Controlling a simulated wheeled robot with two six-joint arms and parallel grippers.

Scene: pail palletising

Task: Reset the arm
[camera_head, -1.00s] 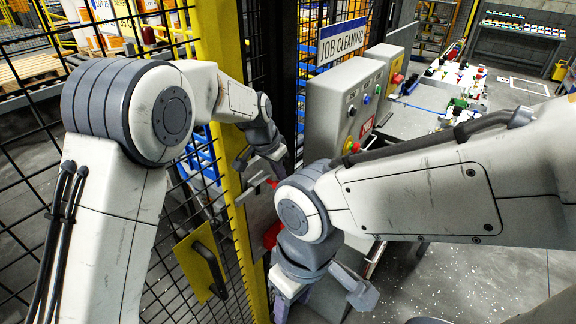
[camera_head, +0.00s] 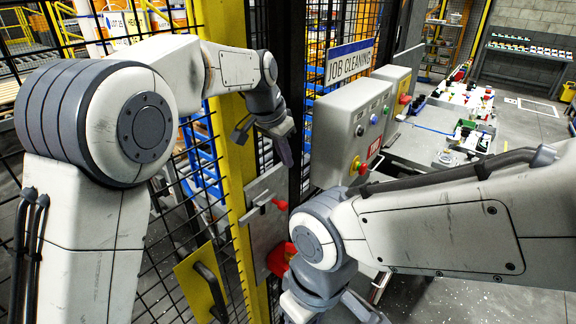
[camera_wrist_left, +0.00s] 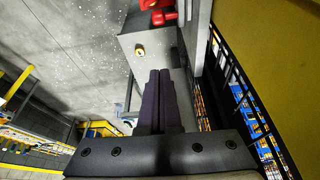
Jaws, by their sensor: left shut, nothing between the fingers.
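My left arm reaches in from the left of the head view. Its left gripper (camera_head: 284,150) hangs in front of the yellow post, above the red-handled latch, touching neither as far as I can see. In the left wrist view the two dark fingers (camera_wrist_left: 160,100) lie together, with nothing between them. My right arm comes in from the right, bent downward. Its right gripper (camera_head: 350,312) is cut off by the bottom edge and partly hidden by its own wrist, so its opening does not show.
A yellow post (camera_head: 228,130) and mesh fence stand at the left, with a yellow handle plate (camera_head: 203,284). A red-handled latch (camera_head: 268,207) sits below the left gripper. A grey control box (camera_head: 345,130) with buttons stands close right. A cluttered table (camera_head: 425,146) lies beyond.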

